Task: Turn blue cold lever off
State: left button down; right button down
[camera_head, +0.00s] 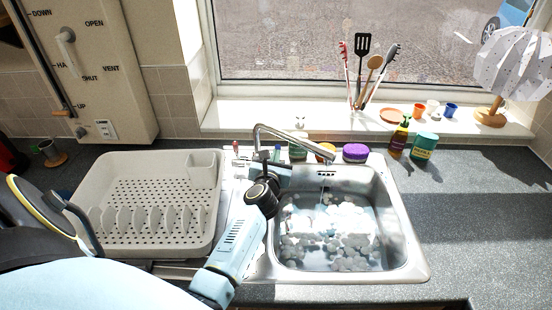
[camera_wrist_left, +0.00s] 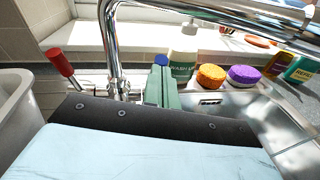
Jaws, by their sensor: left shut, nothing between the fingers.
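The chrome tap (camera_head: 292,137) arches over the sink, with a thin stream falling from its spout. Its red lever (camera_head: 236,147) stands on the left of the tap and shows large in the left wrist view (camera_wrist_left: 60,62). A blue end, seemingly the blue cold lever (camera_wrist_left: 161,60), shows just above my fingers; the rest is hidden behind them. My left gripper (camera_head: 268,158) is at the tap's base, on its right side. Its greenish fingers (camera_wrist_left: 160,84) are shut and empty, close to the blue end; I cannot tell whether they touch. My right gripper is not in view.
A soap bottle (camera_wrist_left: 184,50), an orange sponge (camera_wrist_left: 211,76) and a purple sponge (camera_head: 355,152) stand behind the sink (camera_head: 408,235), which holds foamy water. A pale dish rack (camera_head: 148,163) is on the left. The right counter (camera_head: 480,210) is clear.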

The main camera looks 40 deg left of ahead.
pick_arm(q)
jog(key=shift+w+a+r+p, duration=0.35)
jog(key=shift+w+r, duration=0.1)
jog(key=shift+w, duration=0.05)
jog(key=shift+r, duration=0.2)
